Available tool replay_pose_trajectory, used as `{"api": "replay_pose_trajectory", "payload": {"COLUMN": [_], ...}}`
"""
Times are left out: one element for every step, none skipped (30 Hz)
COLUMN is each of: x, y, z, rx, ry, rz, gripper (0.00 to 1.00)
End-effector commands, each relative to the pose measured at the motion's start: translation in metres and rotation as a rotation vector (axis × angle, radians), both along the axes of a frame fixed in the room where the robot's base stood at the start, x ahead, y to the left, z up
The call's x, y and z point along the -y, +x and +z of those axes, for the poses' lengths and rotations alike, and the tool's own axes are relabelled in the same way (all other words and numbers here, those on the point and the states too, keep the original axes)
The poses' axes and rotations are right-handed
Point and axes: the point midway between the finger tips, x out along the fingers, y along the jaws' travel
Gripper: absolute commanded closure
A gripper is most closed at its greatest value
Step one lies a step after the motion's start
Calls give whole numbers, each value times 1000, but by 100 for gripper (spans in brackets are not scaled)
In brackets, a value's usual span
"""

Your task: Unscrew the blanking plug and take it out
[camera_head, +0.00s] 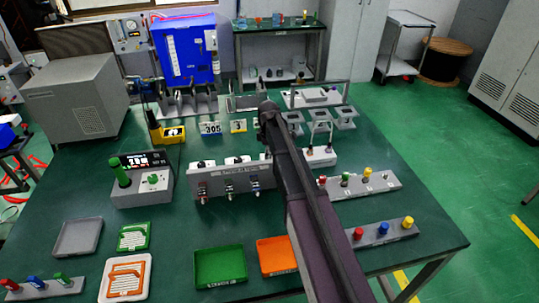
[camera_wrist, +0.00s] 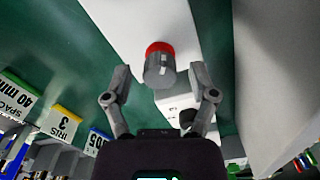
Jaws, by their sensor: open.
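In the wrist view, a short grey cylinder with a red ring (camera_wrist: 159,70) stands out from a pale block (camera_wrist: 135,25). It looks like the blanking plug. My gripper (camera_wrist: 160,78) is open, with one finger on each side of the cylinder and a visible gap on both sides. I cannot tell how deep the fingers reach along it. In the head view, my gripper (camera_head: 267,108) is at the far end of my arm, over the back middle of the green table (camera_head: 215,225). The plug cannot be made out there, as my arm covers that area.
A grey panel with several connectors (camera_head: 228,182) stands just left of my arm. Number signs, including 305 (camera_head: 210,128), stand left of my gripper. A green tray (camera_head: 220,266) and an orange tray (camera_head: 276,255) lie at the front. A white stand (camera_head: 320,155) is to the right.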

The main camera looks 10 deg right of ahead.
Motion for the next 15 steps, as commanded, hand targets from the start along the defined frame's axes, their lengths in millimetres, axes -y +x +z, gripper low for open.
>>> {"api": "replay_pose_trajectory", "payload": {"x": [0, 0, 0, 0, 0, 0, 0, 0, 0, 0, 0, 0, 0, 0, 0], "y": [0, 0, 0, 0, 0, 0, 0, 0, 0, 0, 0, 0, 0, 0, 0], "z": [0, 0, 0, 0, 0, 0, 0, 0, 0, 0, 0, 0, 0, 0, 0], "rx": [0, 0, 0, 0, 0, 0, 0, 0, 0, 0, 0, 0, 0, 0, 0], "ry": [0, 0, 0, 0, 0, 0, 0, 0, 0, 0, 0, 0, 0, 0, 0], "rz": [-1, -2, -5, -8, -11, -18, -25, -33, -44, -55, -67, -83, -99, -113, -136], "gripper": [26, 26, 26, 26, 26, 26, 26, 26, 26, 26, 26, 26, 26, 26, 26]}}
